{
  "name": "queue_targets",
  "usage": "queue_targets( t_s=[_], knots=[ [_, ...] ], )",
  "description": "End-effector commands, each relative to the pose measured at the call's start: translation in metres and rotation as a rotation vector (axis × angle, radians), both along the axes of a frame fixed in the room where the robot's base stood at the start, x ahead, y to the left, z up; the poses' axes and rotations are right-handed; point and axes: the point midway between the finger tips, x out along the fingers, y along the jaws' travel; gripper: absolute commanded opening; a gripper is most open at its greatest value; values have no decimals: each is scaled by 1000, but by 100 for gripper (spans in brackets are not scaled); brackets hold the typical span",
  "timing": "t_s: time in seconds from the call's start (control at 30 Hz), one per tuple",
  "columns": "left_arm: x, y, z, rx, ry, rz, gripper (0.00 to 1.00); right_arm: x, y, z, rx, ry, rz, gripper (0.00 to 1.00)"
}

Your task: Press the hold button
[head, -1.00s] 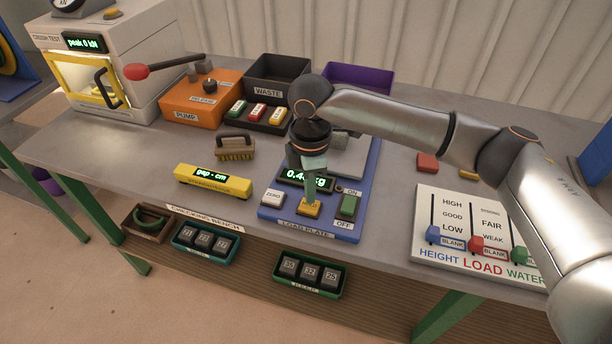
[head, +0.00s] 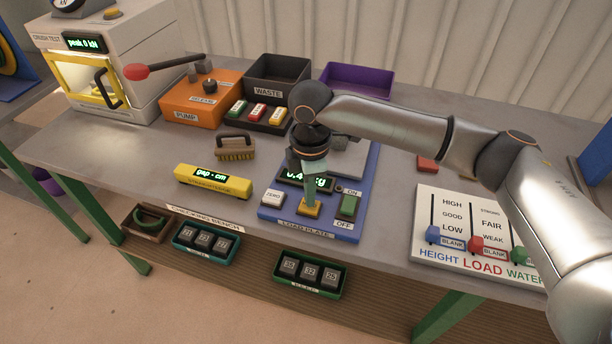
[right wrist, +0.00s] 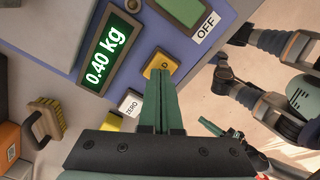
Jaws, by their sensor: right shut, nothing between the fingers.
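The blue load plate (head: 268,212) stands at the front of the bench. Its yellow button (head: 313,211) sits at the front between the white ZERO button (head: 272,198) and the green ON/OFF switch (head: 348,205). The yellow button also shows in the right wrist view (right wrist: 161,62); its marking is partly hidden. My right gripper (head: 309,203) is shut and empty, pointing down with its fingertips at the yellow button. In the right wrist view its green fingers (right wrist: 159,80) overlap the button's near edge; I cannot tell whether it is pressed. The display (right wrist: 103,52) reads 0.40 kg.
A yellow gap gauge (head: 212,181) and a brush (head: 235,150) lie left of the plate. A sliding-marker board (head: 425,205) is at the right. Trays of dark blocks (head: 310,286) hang at the front edge.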

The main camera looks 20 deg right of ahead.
Motion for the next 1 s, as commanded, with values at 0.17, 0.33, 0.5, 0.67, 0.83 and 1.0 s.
queue_targets(
  t_s=[0.17,0.33,0.5,0.67,0.83,1.0],
  knots=[
    [0,0,0,0,0,0,0,0,0,-4,0,1,0,0],
    [0,0,0,0,0,0,0,0,0,-8,1,1,0,0],
    [0,0,1,0,0,0,0,0,0,-11,0,0,0,0],
    [0,0,1,0,0,0,0,0,0,-12,0,0,0,0],
    [0,0,1,0,0,0,0,0,0,-12,0,0,0,0],
    [0,0,6,0,0,0,0,0,0,-8,0,1,0,0]
  ],
)
